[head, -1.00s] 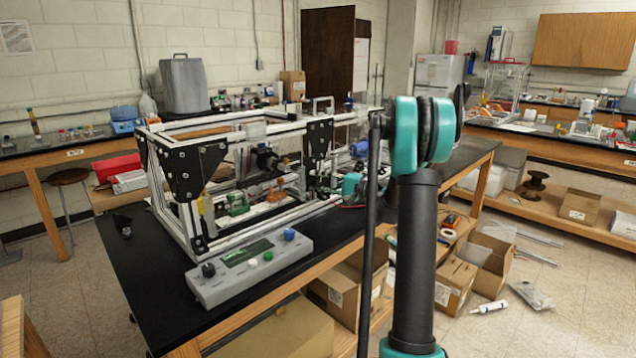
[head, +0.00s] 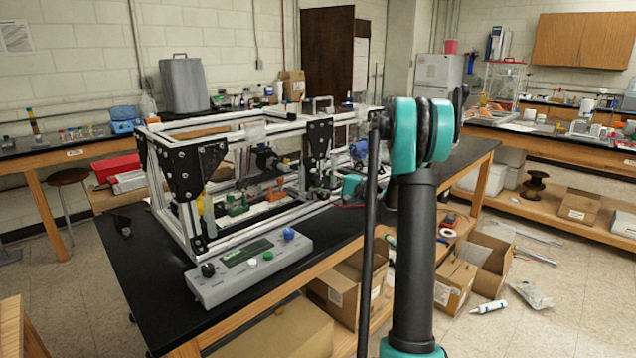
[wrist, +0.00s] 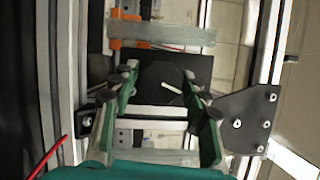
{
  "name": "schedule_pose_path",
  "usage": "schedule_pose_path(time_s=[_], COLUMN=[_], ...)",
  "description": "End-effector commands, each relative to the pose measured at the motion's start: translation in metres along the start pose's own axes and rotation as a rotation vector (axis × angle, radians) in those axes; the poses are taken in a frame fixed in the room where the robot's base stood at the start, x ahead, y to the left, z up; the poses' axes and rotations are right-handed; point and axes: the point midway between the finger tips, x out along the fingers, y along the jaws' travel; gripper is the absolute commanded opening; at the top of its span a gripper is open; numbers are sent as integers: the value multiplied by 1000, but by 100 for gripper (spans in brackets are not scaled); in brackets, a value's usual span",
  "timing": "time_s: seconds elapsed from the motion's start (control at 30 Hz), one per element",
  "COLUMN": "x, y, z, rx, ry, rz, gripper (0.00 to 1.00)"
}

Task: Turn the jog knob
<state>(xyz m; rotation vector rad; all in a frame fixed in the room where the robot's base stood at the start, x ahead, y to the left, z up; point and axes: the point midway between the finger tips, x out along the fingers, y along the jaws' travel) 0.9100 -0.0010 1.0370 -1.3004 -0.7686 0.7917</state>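In the wrist view a dark round knob (wrist: 160,76) with a white pointer line sits on a black square plate (wrist: 198,68); it looks like the jog knob. My gripper (wrist: 162,84) is open, its green fingers to the left and right of the knob. I cannot tell whether either fingertip touches it. In the head view my arm hides most of the gripper, and I cannot make out this knob. A grey control box (head: 215,288) on the bench carries a black knob (head: 208,270), a blue knob (head: 289,234), and green and white buttons.
The aluminium extrusion frame (head: 190,218) with black corner plates stands on the black bench (head: 140,290). In the wrist view, rails run along both sides, and a black bracket (wrist: 240,118) is close to the right finger. A red cable (wrist: 48,158) lies at lower left.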

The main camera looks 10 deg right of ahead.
Motion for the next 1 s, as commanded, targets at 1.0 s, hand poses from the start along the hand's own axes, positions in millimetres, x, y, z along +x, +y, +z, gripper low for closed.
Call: schedule_pose_path(time_s=[1.0], x=[-120], y=[0], z=[0], rx=[0], ry=[0], rz=[0], gripper=[45])
